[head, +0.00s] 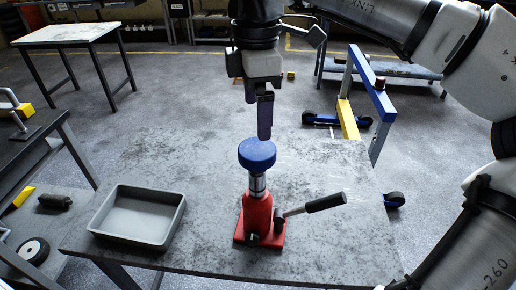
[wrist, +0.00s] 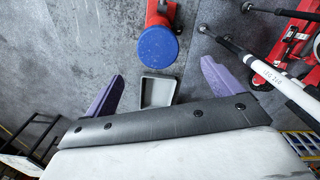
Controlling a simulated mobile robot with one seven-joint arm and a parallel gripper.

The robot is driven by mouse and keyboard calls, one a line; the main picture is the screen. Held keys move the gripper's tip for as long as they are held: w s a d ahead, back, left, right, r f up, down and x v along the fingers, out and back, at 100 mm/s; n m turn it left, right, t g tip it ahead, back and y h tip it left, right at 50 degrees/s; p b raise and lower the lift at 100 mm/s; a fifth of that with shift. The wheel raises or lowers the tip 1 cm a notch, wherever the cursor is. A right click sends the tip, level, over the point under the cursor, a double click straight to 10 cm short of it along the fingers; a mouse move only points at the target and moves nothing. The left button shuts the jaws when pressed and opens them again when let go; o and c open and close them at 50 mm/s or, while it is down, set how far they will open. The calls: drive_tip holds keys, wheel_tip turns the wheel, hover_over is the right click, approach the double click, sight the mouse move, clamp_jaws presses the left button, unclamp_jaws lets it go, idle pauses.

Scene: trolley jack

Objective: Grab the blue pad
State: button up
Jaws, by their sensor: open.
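The blue pad (head: 257,153) is a round disc sitting on top of the silver post of the red jack (head: 258,216), which stands upright on the grey table. The pad also shows from above in the wrist view (wrist: 158,48), beyond the fingers, with part of the red jack (wrist: 160,13) above it. My gripper (head: 265,133) hangs pointing down just above the pad in the head view, apart from it as far as I can tell. In the wrist view its two purple fingers (wrist: 160,90) are wide apart with nothing between them.
A grey tray (head: 138,215), empty, lies on the table (head: 330,235) left of the jack. The jack's black-gripped handle (head: 314,204) sticks out to the right. A blue and yellow frame (head: 352,95) stands on the floor behind the table. The table's right side is mostly clear.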

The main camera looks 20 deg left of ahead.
sight(258, 148)
drive_tip(key=shift+w+f+p, duration=0.2)
drive_tip(key=shift+f+p, duration=1.15)
drive_tip(key=shift+f, duration=3)
drive_tip(key=c, duration=1.2)
